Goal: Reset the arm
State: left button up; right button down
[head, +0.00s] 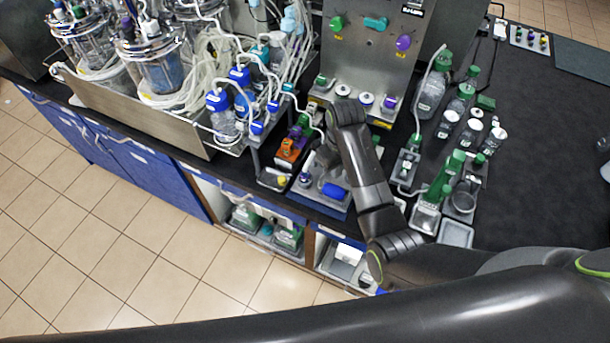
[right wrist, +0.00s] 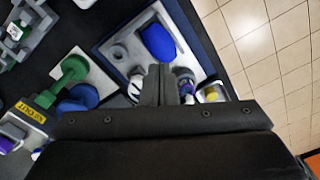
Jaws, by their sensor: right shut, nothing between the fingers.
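My right arm reaches in from the right of the head view and bends down over the bench. Its gripper (head: 322,160) is above the grey tray (head: 300,192) near the front edge, partly hidden by my own wrist. In the right wrist view the two dark fingers (right wrist: 160,85) are pressed together with nothing between them. Beyond them is a grey tray (right wrist: 112,50) with a blue object (right wrist: 158,43) on it; the blue object also shows in the head view (head: 335,191). My left gripper is not in view.
A steel panel with coloured knobs (head: 374,22) stands behind the arm. Bioreactor vessels (head: 160,68) and tubing are at left. Green-capped bottles (head: 432,90) stand close on the right. The dark bench (head: 545,130) is clear farther right. Tiled floor (head: 110,240) lies in front.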

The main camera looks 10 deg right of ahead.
jog(key=s+d+f+m+t, duration=0.1)
jog(key=s+d+f+m, duration=0.1)
jog(key=s+d, duration=0.4)
jog(key=s+d+f+m+t, duration=0.15)
jog(key=s+d, duration=0.25)
jog(key=s, duration=0.5)
jog(key=s+d+r+m+t+h, duration=0.1)
jog(key=s+d+r, duration=0.25)
jog(key=s, duration=0.35)
jog(key=s+d+r+m+h, duration=0.1)
jog(key=s+d+r, duration=0.1)
jog(key=s+r, duration=0.35)
notch_tip(320, 180, down, 34)
jog(key=s+d+g+b, duration=0.1)
jog(key=s+b, duration=0.1)
jog(key=b, duration=0.6)
jog(key=s+f+b, duration=0.3)
jog(key=s+f, duration=0.4)
jog(key=f, duration=0.4)
jog(key=s+a+f+g+y+b, duration=0.1)
jog(key=s+f+b, duration=0.2)
jog(key=s+f, duration=0.5)
notch_tip(320, 180, down, 4)
jog(key=shift+r, duration=0.1)
